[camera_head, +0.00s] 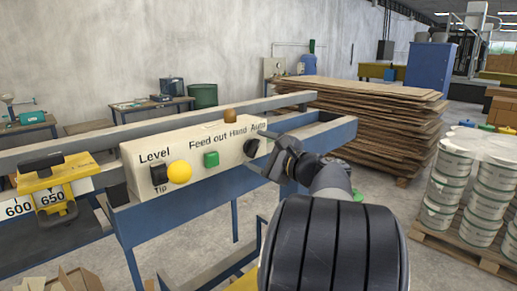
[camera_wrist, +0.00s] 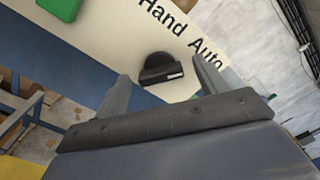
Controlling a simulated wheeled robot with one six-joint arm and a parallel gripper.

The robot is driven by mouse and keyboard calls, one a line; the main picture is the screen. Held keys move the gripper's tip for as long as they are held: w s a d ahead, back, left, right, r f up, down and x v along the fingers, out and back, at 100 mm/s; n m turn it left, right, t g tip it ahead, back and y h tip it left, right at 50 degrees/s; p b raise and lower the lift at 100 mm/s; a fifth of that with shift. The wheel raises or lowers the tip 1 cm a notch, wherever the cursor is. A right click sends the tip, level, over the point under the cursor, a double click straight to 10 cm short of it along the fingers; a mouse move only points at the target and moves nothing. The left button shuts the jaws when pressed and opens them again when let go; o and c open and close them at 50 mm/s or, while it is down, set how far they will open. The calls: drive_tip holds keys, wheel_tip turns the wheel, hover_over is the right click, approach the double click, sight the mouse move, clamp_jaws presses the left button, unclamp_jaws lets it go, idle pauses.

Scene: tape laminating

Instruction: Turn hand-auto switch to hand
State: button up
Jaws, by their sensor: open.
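The hand-auto switch (camera_head: 251,147) is a black rotary knob at the right end of a cream control panel (camera_head: 140,160), below the printed words Hand and Auto. In the wrist view the knob (camera_wrist: 160,66) has a white mark on its right end, towards the Auto side. My gripper (camera_head: 263,152) is in front of the panel's right end. In the wrist view its two fingers (camera_wrist: 161,70) are open, one to each side of the knob, with nothing held. I cannot tell whether they touch it or how far they stand from the panel.
The panel also carries a green button (camera_head: 211,159), a yellow button (camera_head: 179,173) and a black Level/Tip switch (camera_head: 159,174). A brown knob (camera_head: 230,115) sits on top. Blue frame rails (camera_head: 328,137) run behind. Stacked boards (camera_head: 355,115) and white buckets (camera_head: 450,180) stand right.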

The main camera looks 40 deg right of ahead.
drive_tip(key=shift+w, duration=0.15)
drive_tip(key=shift+c, duration=0.2)
drive_tip(key=c, duration=1)
drive_tip(key=shift+o, duration=0.2)
drive_tip(key=shift+f+n+b, duration=0.15)
drive_tip(key=shift+n+b, duration=0.15)
drive_tip(key=shift+b, duration=0.2)
drive_tip(key=n+b, duration=0.1)
drive_tip(key=b, duration=0.2)
drive_tip(key=shift+f+n, duration=0.2)
drive_tip(key=shift+n, duration=0.1)
drive_tip(key=shift+o, duration=0.2)
drive_tip(key=n+b, duration=0.3)
drive_tip(key=b, duration=0.2)
drive_tip(key=shift+f+n, duration=0.1)
drive_tip(key=shift+n, duration=0.2)
drive_tip(key=n+b, duration=0.4)
drive_tip(key=b, duration=0.1)
drive_tip(key=shift+b, duration=0.4)
drive_tip(key=shift+c, duration=0.2)
drive_tip(key=n+b, duration=0.3)
drive_tip(key=n, duration=0.1)
drive_tip(key=shift+r, duration=0.25)
